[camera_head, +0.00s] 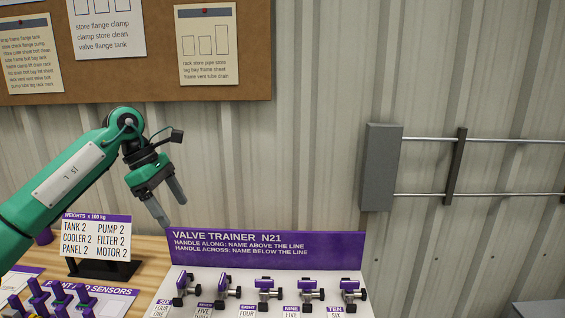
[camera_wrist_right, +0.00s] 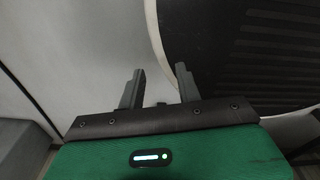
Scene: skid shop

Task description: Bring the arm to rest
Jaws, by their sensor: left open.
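My left arm (camera_head: 75,175) reaches in from the left in the head view, green with black joints. My left gripper (camera_head: 174,212) is open and empty, its two grey fingers apart and pointing down to the right. It hangs above the table, near the top left corner of the valve trainer sign (camera_head: 265,249). My right gripper (camera_wrist_right: 160,78) shows only in the right wrist view. Its two dark fingers stand apart with nothing between them. My right arm is not visible in the head view.
The valve trainer (camera_head: 235,277) carries a row of several purple-handled valves. A weights card (camera_head: 97,240) stands on the wooden table (camera_head: 152,250). Purple-topped sensors (camera_head: 60,296) sit at lower left. A grey wall box (camera_head: 381,167) with pipes is at right. Near the right gripper are pale and dark ribbed surfaces.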

